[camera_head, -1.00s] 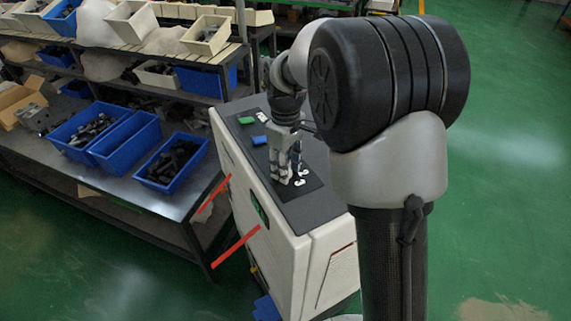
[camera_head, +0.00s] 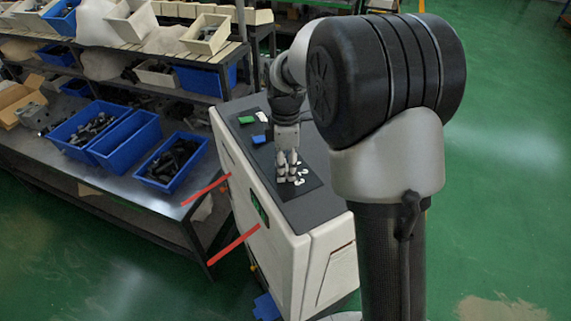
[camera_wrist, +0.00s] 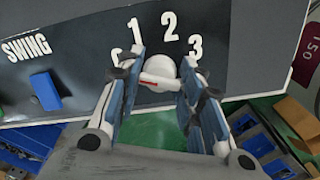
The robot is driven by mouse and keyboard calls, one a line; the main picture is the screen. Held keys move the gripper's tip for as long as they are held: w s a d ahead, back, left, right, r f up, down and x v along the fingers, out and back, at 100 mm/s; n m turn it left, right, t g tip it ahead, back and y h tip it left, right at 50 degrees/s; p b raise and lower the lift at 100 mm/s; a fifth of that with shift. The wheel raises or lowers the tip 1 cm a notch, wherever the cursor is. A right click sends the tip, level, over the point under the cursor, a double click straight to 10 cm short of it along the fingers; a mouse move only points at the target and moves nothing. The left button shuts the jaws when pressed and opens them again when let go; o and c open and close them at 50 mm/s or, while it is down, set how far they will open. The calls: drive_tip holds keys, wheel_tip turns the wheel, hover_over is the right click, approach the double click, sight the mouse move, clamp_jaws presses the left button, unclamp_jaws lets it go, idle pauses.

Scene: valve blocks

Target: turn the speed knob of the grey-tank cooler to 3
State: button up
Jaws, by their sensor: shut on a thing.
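The white cooler (camera_head: 275,240) stands left of my arm, with a dark control panel on its top; I cannot make out its tank colour. In the wrist view, the round white knob (camera_wrist: 161,69) with a red pointer mark (camera_wrist: 149,81) sits below an arc of white digits. The pointer aims left, on the side of the partly hidden 0; the 3 (camera_wrist: 195,47) is at the right. My gripper (camera_wrist: 163,77) is shut on the knob, one blue-padded finger on each side. In the head view my gripper (camera_head: 287,172) is down at the panel and hides the knob.
A blue switch (camera_wrist: 45,91) lies beside the SWING label; a green switch (camera_head: 246,120) is farther back. A metal workbench (camera_head: 105,185) with blue bins stands close left. Green floor at right is open.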

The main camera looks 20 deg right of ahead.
sight(286, 165)
idle(0.5)
drive_tip(key=o, duration=1.1)
wheel_tip(286, 165, up, 12)
drive_tip(key=shift+r, duration=0.1)
